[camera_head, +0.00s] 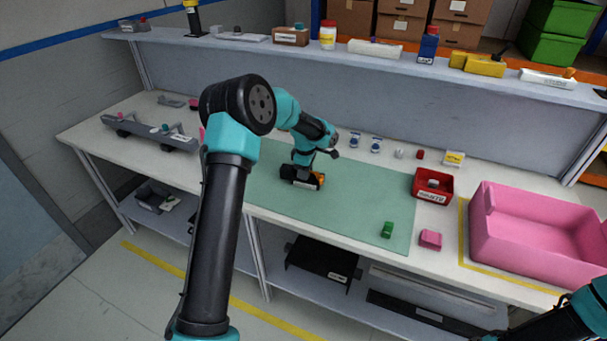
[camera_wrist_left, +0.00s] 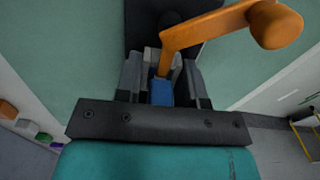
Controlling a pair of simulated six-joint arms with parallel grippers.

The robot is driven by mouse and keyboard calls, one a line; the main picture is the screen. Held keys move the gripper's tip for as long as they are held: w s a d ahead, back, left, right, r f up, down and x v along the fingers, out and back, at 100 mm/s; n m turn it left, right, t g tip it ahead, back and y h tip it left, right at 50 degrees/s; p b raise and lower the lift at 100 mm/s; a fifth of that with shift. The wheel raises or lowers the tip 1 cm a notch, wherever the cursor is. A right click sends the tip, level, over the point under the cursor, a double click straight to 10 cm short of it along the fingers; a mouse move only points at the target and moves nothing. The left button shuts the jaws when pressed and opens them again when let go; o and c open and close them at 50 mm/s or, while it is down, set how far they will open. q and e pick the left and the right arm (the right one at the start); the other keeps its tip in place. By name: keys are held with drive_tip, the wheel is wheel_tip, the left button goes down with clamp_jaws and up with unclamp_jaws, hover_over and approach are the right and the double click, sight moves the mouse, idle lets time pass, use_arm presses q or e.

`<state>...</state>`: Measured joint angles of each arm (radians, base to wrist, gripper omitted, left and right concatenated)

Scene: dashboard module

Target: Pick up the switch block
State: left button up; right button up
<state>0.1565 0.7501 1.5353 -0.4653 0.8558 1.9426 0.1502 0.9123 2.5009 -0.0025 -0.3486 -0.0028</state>
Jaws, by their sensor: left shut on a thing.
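The switch block (camera_head: 288,174) is a small dark block with an orange part, on or just above the green mat (camera_head: 345,205). My left gripper (camera_head: 304,172) points down onto it from above. In the left wrist view its fingers (camera_wrist_left: 164,88) are shut on a blue part (camera_wrist_left: 161,93) of the block. An orange lever with a round knob (camera_wrist_left: 276,25) sticks out to the right, and the dark body (camera_wrist_left: 150,15) lies beyond the fingers. I cannot tell whether the block touches the mat. My right gripper is out of view; only part of that arm shows at the lower right.
A red bin (camera_head: 420,186), a green block (camera_head: 387,230) and a pink block (camera_head: 430,239) are to the right. A large pink crate (camera_head: 490,240) stands at the far right. A grey rail fixture (camera_head: 150,135) lies at the left. A loaded shelf (camera_head: 250,45) runs along the back.

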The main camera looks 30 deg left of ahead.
use_arm(q)
drive_tip(key=shift+r, duration=1.7)
drive_tip(key=shift+s+d+r, duration=0.1)
drive_tip(key=shift+s+d, duration=0.1)
drive_tip(key=shift+s, duration=0.05)
drive_tip(key=s+d, duration=0.2)
drive_tip(key=s, duration=0.2)
drive_tip(key=s+d+r, duration=0.1)
drive_tip(key=s+d, duration=0.2)
drive_tip(key=s, duration=0.1)
drive_tip(key=s+d, duration=0.3)
drive_tip(key=s, duration=0.2)
drive_tip(key=shift+s+r, duration=0.1)
drive_tip(key=shift+r, duration=0.1)
